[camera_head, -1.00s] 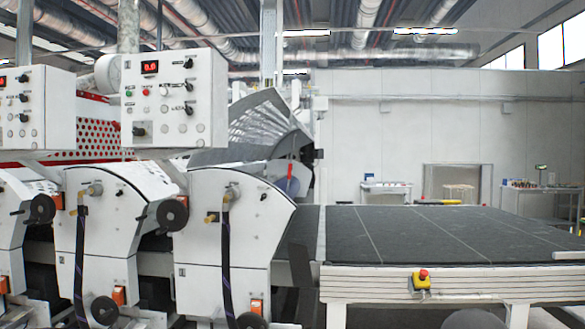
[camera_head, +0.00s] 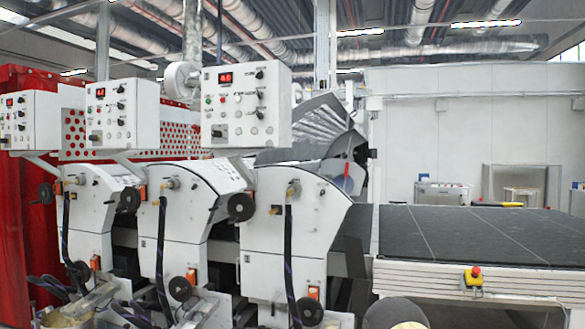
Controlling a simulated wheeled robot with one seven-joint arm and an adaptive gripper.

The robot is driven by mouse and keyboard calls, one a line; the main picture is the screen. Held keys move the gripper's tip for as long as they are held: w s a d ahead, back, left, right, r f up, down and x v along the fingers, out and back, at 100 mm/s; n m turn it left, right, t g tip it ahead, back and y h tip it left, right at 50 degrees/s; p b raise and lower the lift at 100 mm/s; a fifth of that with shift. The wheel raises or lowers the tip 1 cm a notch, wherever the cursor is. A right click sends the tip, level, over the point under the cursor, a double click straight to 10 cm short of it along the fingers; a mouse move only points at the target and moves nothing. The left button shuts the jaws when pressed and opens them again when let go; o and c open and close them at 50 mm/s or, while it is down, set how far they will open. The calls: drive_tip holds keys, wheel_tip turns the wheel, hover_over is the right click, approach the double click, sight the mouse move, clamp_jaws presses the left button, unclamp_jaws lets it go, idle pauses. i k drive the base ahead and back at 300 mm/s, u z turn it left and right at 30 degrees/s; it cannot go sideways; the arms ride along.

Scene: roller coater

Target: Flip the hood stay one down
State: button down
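A raised dark grey hood (camera_head: 305,122) with a ribbed, shiny inner side stands open behind the right-hand white machine unit (camera_head: 292,235). A small upright red piece (camera_head: 347,170) shows below the hood's right end, by a dark rounded part. It may belong to a hood stay, but it is too small to tell. I cannot make out a hood stay for certain. My gripper is not in view.
White control boxes (camera_head: 245,105) overhang several coater units with black handwheels and hanging hoses. A dark conveyor table (camera_head: 480,232) with a yellow-and-red stop button (camera_head: 473,277) spans the right. A red curtain (camera_head: 35,215) hangs at far left.

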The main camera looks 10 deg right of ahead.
sight(346, 170)
drive_tip(key=u, duration=0.15)
drive_tip(key=k, duration=0.2)
drive_tip(key=z, duration=0.55)
drive_tip(key=i, duration=0.65)
drive_tip(key=z, duration=1.15)
drive_tip(key=i, duration=1.25)
drive_tip(key=u, duration=0.8)
drive_tip(key=i, duration=1.1)
drive_tip(key=u, duration=1.1)
